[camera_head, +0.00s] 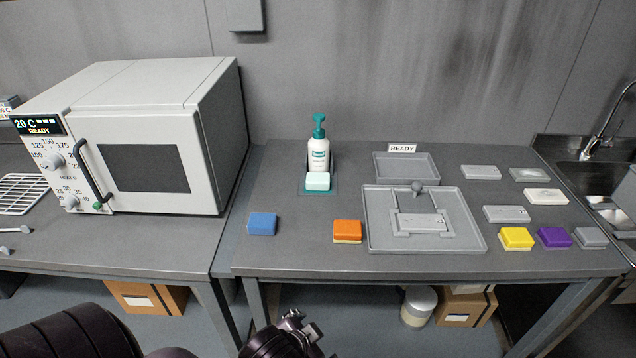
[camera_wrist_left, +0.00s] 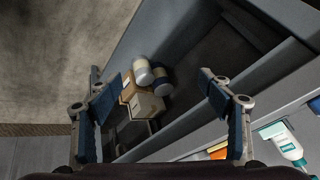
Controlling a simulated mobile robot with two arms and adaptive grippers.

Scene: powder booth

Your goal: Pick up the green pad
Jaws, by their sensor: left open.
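No deeper green pad shows. My left gripper (camera_head: 300,328) is at the bottom of the head view, in front of the table's front edge and well short of the mint pad. In the left wrist view its two fingers (camera_wrist_left: 161,90) are spread with nothing between them. There the bottle (camera_wrist_left: 290,150) lies at the lower right, outside the fingers. My right gripper is not in view.
A blue pad (camera_head: 262,223) and an orange pad (camera_head: 347,231) sit near the table's front. A grey tray (camera_head: 378,236), yellow pad (camera_head: 516,238) and purple pad (camera_head: 554,237) are to the right. An oven (camera_head: 150,145) stands left. Boxes (camera_wrist_left: 146,104) are below the table.

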